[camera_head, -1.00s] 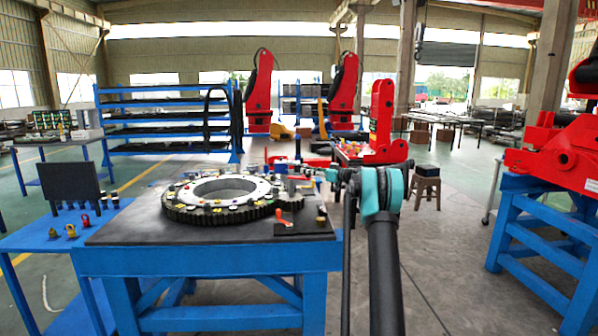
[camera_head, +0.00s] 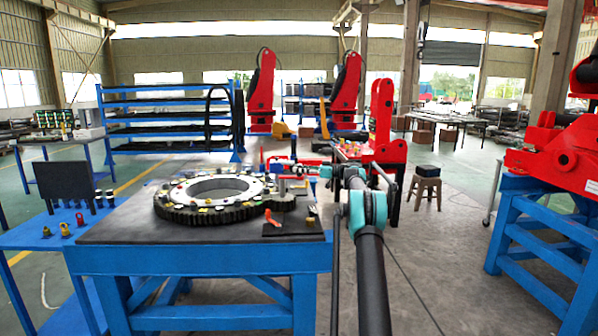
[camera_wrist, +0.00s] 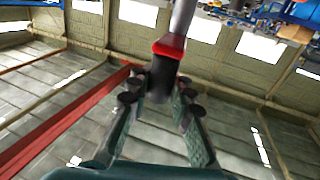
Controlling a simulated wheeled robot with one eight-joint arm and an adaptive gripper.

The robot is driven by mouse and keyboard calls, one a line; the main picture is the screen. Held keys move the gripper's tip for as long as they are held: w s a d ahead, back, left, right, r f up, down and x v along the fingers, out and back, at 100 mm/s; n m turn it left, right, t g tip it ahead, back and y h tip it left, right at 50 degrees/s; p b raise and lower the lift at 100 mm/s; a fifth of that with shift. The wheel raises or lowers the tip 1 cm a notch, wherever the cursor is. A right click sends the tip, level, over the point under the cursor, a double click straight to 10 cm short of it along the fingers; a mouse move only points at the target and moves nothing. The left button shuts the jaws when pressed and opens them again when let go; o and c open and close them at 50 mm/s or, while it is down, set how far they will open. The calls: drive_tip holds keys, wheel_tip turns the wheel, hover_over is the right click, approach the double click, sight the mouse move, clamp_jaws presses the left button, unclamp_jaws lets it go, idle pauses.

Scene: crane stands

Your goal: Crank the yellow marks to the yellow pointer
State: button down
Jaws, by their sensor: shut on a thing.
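A dark toothed ring (camera_head: 180,214) with a pale inner ring lies on the black-topped blue stand (camera_head: 120,232). Small coloured marks, some of them yellow, sit around it; I cannot tell which is the yellow pointer. My gripper (camera_wrist: 160,88) is shut on the black grip of the crank handle (camera_wrist: 160,80), which has a red collar and a grey rod in the wrist view. In the head view my gripper (camera_head: 298,171) is at the ring's back right, small and partly merged with the crank. A small dark gear (camera_head: 280,202) meets the ring at its right.
An orange-red lever (camera_head: 272,218) is on the stand's front right, beside small dark pegs. A lower blue table (camera_head: 40,232) with a dark panel and small coloured pieces stands at the left. A red machine on a blue frame (camera_head: 510,210) stands at the right.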

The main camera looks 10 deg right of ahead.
drive_tip(key=shift+w+d+n+g+y, duration=0.2)
drive_tip(key=shift+d+n+g+y, duration=0.15)
drive_tip(key=shift+g, duration=0.25)
drive_tip(key=shift+a, duration=0.1)
drive_tip(key=c, duration=1.5)
unclamp_jaws()
drive_tip(key=shift+o, duration=0.9)
drive_tip(key=v, duration=1.2)
